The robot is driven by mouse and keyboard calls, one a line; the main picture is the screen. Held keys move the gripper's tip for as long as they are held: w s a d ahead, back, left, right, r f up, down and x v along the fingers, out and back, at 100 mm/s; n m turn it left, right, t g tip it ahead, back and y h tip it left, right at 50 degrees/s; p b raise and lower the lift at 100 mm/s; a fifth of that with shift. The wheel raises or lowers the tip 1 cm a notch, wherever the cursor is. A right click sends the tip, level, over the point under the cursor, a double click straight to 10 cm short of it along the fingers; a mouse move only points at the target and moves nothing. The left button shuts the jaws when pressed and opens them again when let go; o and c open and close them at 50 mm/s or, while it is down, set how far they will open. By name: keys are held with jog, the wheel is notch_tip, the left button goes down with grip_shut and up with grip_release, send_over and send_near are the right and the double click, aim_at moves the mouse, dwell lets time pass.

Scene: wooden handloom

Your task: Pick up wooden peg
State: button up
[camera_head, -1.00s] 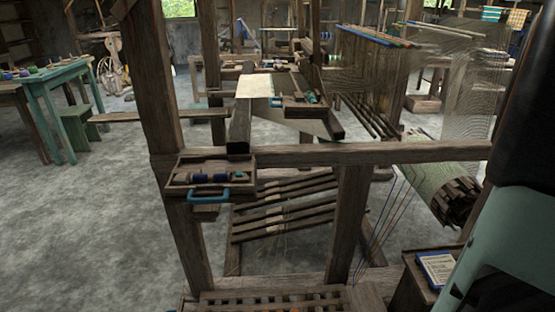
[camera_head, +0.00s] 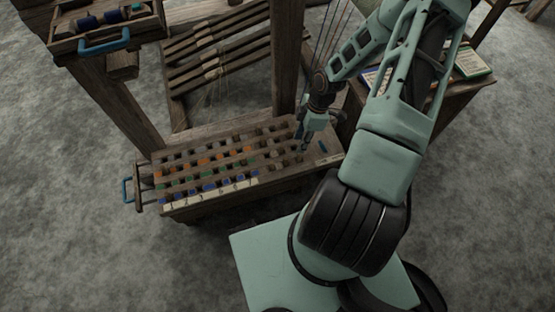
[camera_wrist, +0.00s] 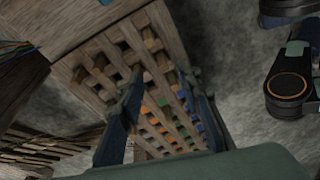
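A wooden peg board (camera_head: 262,187) lies low at the foot of the loom, with rows of small pegs and holes. Some pegs have orange, green or blue marks. Plain wooden pegs (camera_head: 283,161) stand at its right end. My gripper (camera_head: 302,142) is over that right end, pointing down. In the wrist view my gripper (camera_wrist: 165,120) shows two spread fingers with the peg board (camera_wrist: 150,80) beyond and between them. No peg is visible between the fingertips. I cannot tell which peg is the task's own, or whether a finger touches one.
A wooden tray (camera_head: 104,40) with spools and a blue handle is on the loom at upper left. Loom posts (camera_head: 287,60) rise behind the board. A small stand with a booklet (camera_head: 473,62) is at the right. Bare floor lies left.

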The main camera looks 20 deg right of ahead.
jog(key=n+y, duration=0.2)
send_near(272, 163)
jog(key=b+x, duration=0.4)
jog(key=x, duration=0.6)
jog(key=shift+a+f, duration=0.1)
jog(key=shift+f, duration=0.05)
jog(key=shift+c, duration=0.4)
jog(key=c, duration=0.8)
